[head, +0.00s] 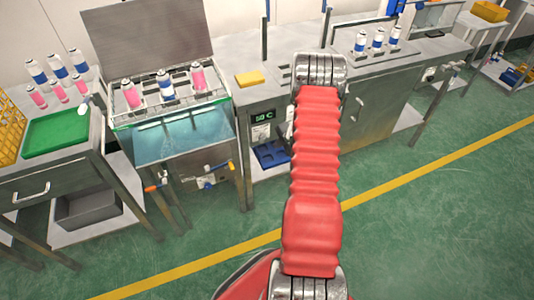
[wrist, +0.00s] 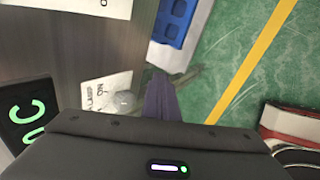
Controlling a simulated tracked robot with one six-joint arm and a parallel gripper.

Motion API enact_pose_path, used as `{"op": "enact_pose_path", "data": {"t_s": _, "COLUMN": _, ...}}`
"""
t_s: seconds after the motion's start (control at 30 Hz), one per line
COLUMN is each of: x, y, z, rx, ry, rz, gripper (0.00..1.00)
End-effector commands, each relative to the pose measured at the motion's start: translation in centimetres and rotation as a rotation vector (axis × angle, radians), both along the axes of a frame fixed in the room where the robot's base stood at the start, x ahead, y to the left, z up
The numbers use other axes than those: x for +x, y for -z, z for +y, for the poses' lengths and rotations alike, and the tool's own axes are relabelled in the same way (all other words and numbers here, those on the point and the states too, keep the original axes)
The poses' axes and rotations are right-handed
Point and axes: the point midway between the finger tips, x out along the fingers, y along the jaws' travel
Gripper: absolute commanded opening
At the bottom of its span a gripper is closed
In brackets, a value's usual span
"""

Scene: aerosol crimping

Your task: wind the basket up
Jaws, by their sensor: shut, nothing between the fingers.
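The wire basket (head: 147,114) is at the top of the water bath (head: 186,137), whose glass front shows blue-green water. Two pink-banded cans and one blue-banded can (head: 166,88) stand upright in it, mostly above the rim. Small orange and blue handles (head: 153,187) show low on the bath's front; I cannot tell which one winds the basket. My gripper (wrist: 160,96) is shut and empty, close to a pale round knob (wrist: 122,101) beside a "LAMP ON" label. In the head view my red arm mostly hides my gripper. The winding handle is not clear in the wrist view.
A control panel with a green display (head: 263,116) is right of the bath; the display also shows in the wrist view (wrist: 27,112). A blue tray (head: 272,154) lies below it. The green floor in front is clear.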

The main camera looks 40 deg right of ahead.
Motion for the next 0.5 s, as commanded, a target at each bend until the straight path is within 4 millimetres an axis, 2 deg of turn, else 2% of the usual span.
{"op": "enact_pose_path", "data": {"t_s": 0.03, "x": 0.1, "y": -1.7, "z": -0.2, "rx": -0.003, "ry": 0.068, "rz": 0.007, "gripper": 0.0}}
{"op": "enact_pose_path", "data": {"t_s": 0.23, "x": -0.5, "y": -7.2, "z": -0.4, "rx": 0.008, "ry": 0.342, "rz": 0.033, "gripper": 0.0}}
{"op": "enact_pose_path", "data": {"t_s": 0.5, "x": -0.1, "y": -15.1, "z": 2.0, "rx": 0.021, "ry": 0.555, "rz": 0.006, "gripper": 0.0}}
